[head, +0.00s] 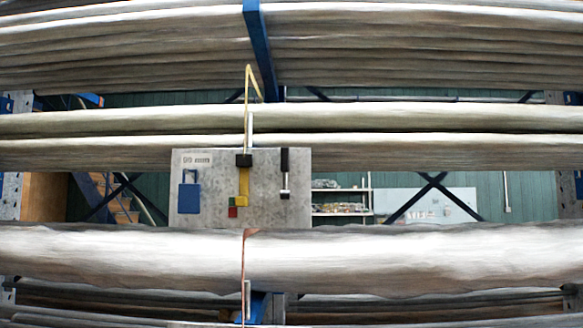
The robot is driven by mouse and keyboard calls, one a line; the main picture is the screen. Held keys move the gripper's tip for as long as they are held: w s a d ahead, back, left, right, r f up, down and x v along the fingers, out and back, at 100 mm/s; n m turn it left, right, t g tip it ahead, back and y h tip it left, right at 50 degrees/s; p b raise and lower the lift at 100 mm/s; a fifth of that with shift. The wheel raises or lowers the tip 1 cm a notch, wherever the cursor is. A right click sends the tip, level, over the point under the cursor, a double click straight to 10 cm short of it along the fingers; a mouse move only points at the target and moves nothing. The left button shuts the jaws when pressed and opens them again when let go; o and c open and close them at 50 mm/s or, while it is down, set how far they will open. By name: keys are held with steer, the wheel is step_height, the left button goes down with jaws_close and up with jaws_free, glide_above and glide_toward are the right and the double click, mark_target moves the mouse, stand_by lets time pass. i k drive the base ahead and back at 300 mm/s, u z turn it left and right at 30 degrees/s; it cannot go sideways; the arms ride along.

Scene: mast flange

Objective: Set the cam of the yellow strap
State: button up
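The yellow strap (247,95) rises as a thin, narrow loop in front of the long pale bars near the middle of the head view. Lower down, a black block (244,160), perhaps the cam buckle, sits on a grey plate (212,158) marked "90 mm". A wider yellow piece (244,182) extends down from the block. I cannot tell whether the cam is open or closed. My gripper is not in view.
On the plate are a blue padlock-shaped piece (189,195) at left and a black and white upright part (285,172) at right. Long bars cross above and below. A thin orange-brown strap (243,265) crosses the lower bar (400,255). A blue post (261,50) stands above.

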mark_target(285, 151)
steer(key=z, duration=1.6)
steer(key=k, duration=0.95)
steer(key=u, duration=1.55)
steer(key=i, duration=1)
